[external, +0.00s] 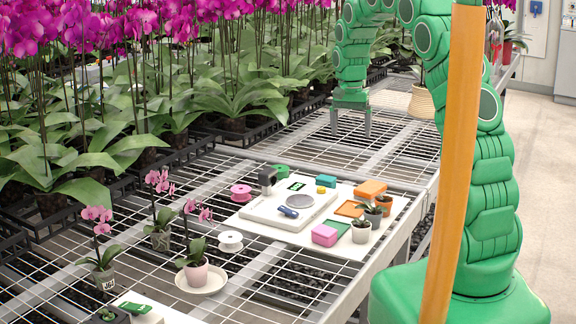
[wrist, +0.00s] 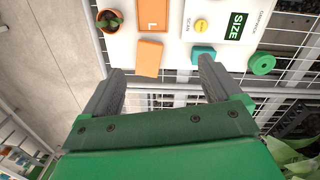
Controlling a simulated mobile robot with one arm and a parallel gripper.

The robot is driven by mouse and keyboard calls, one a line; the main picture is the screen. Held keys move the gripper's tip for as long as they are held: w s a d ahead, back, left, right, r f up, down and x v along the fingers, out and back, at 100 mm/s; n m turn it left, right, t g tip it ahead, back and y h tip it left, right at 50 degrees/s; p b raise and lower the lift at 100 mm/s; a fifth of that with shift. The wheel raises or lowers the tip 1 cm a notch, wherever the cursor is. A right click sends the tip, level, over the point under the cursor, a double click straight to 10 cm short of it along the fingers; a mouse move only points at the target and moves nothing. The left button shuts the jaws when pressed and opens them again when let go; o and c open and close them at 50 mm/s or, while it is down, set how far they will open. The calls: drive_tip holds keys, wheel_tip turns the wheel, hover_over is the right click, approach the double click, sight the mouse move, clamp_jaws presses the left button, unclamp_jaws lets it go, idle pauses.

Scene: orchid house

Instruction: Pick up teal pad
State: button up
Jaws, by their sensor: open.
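The teal pad (wrist: 203,53) shows in the wrist view as a small teal block at the white board's edge, just beyond my right fingertip and partly hidden by it. In the external view a small teal-green block (external: 328,180) by the yellow button seems to be the same pad. My gripper (wrist: 162,66) is open and empty, its fingers wide apart. In the external view my gripper (external: 351,120) points down above the bench mesh, behind and above the board, apart from the pad.
An orange block (wrist: 149,58) lies left of the pad, a green spool (wrist: 262,63) to its right. The white board (external: 262,228) also carries a scale (external: 274,212), a pink block (external: 324,235) and small potted plants (external: 361,231). Tall orchids (external: 230,85) crowd the left.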

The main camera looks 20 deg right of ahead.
drive_tip(key=m, duration=0.2)
hover_over(325, 178)
drive_tip(key=shift+t, duration=0.3)
wheel_tip(325, 178, down, 13)
drive_tip(key=shift+w+a+r, duration=0.1)
drive_tip(key=shift+w+r, duration=0.05)
drive_tip(key=shift+s+f, duration=0.15)
drive_tip(key=shift+f, duration=1.85)
drive_tip(key=shift+s+f, duration=0.1)
drive_tip(key=shift+f, duration=1.85)
drive_tip(key=c, duration=1)
drive_tip(key=shift+r, duration=0.15)
drive_tip(key=shift+c, duration=0.2)
